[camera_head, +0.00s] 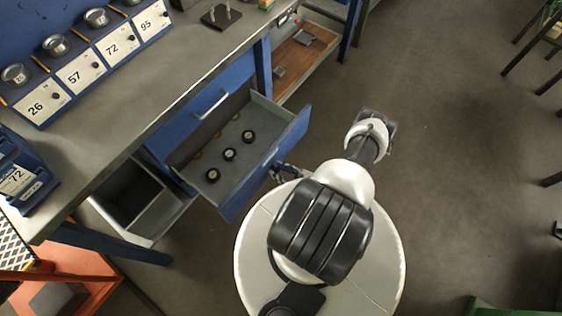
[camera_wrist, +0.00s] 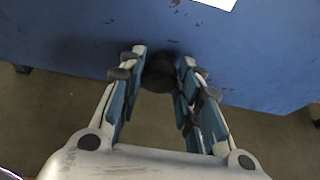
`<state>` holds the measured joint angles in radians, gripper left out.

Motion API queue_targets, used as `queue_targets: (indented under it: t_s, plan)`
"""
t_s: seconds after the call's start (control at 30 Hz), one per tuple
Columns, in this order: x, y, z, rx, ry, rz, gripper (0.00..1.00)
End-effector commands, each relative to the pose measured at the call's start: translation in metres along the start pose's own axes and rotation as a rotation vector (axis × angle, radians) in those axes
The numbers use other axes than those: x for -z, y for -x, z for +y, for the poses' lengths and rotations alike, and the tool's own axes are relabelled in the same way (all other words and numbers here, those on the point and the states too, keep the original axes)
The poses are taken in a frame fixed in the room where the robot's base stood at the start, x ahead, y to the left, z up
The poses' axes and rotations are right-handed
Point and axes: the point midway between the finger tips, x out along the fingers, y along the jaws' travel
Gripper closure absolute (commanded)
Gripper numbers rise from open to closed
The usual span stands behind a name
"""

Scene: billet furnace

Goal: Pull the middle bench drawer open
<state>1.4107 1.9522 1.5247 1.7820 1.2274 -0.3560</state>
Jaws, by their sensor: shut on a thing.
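The middle bench drawer (camera_head: 264,165) stands pulled well out from under the workbench. Its grey inside is visible and its blue front faces my arm. In the wrist view the blue drawer front (camera_wrist: 90,45) fills the upper part. My gripper (camera_wrist: 160,70) is at the drawer front, its two fingers closed around a dark round handle part (camera_wrist: 159,72). In the head view my gripper (camera_head: 280,172) is small and partly hidden by my arm at the outer side of the front. Three black round parts (camera_head: 229,154) lie in a row inside the drawer.
A closed blue drawer with a bar handle (camera_head: 212,104) is above. A lower grey open compartment (camera_head: 155,213) is below left. The workbench top (camera_head: 150,90) carries numbered label panels (camera_head: 82,76). Open floor (camera_head: 450,150) lies to the right. An orange stand (camera_head: 65,270) is bottom left.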

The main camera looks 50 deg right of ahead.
Motion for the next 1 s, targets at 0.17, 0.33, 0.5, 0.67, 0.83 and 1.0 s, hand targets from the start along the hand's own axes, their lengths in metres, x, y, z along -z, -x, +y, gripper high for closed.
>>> queue_targets:
  t_s: [0.17,0.33,0.5,0.67,0.83,1.0]
  plan:
    - [-0.001,0.000,0.000,-0.001,0.000,-0.001,1.00]
    - [-0.001,0.000,0.000,-0.001,0.000,-0.001,0.60]
    - [0.000,0.000,0.000,-0.001,0.000,-0.001,0.49]
    - [0.000,0.000,0.000,0.000,0.000,0.000,0.48]
    - [0.000,0.001,0.000,0.000,0.000,0.000,0.48]
    - [0.000,0.015,-0.002,0.005,-0.003,0.000,0.48]
